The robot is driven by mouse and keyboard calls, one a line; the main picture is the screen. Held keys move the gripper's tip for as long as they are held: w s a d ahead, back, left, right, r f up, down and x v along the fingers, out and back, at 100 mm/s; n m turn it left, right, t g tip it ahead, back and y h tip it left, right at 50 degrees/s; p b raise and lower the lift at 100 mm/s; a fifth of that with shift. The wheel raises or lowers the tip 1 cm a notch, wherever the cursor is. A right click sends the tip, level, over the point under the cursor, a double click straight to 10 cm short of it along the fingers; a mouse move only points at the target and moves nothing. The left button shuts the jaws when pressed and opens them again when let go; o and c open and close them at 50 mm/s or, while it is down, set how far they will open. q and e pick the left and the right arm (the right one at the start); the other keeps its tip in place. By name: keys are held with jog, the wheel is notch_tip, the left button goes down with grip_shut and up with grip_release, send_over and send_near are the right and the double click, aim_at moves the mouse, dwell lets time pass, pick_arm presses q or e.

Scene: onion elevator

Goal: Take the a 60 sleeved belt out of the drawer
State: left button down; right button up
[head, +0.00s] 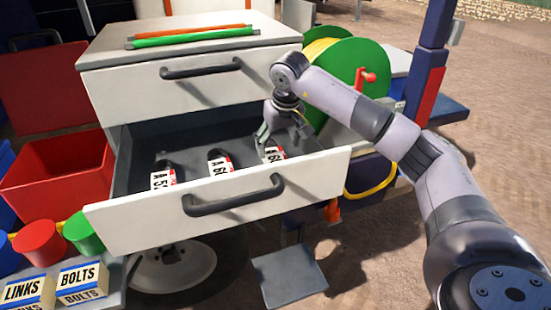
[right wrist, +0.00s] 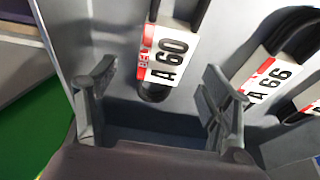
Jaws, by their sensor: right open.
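The A 60 sleeved belt (head: 274,154) is a black looped belt with a white and red sleeve, lying at the right end of the open drawer (head: 318,172). In the right wrist view, the A 60 belt (right wrist: 168,60) shows its label between and beyond my two fingers. My right gripper (head: 284,134) is over the right part of the drawer, open and empty; its fingers (right wrist: 160,105) stand apart in the wrist view. I cannot tell its exact height above the belt. My left gripper is not in view.
The A 66 belt (head: 220,165) lies left of A 60 in the drawer, and another sleeved belt (head: 163,179) lies farther left. The drawer handle (head: 233,195) is in front. A closed drawer (head: 190,78) sits above. A green reel (head: 357,62) stands close behind my right arm.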

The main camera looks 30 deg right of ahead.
aim_at(276, 156)
jog(key=p+x, duration=0.1)
jog(key=x, duration=0.2)
jog(key=shift+a+f+p, duration=0.2)
jog(key=shift+f+p, duration=0.15)
jog(key=shift+f, duration=0.05)
jog(key=shift+w+f, duration=0.2)
jog(key=shift+f, duration=0.25)
jog(key=c, duration=1.4)
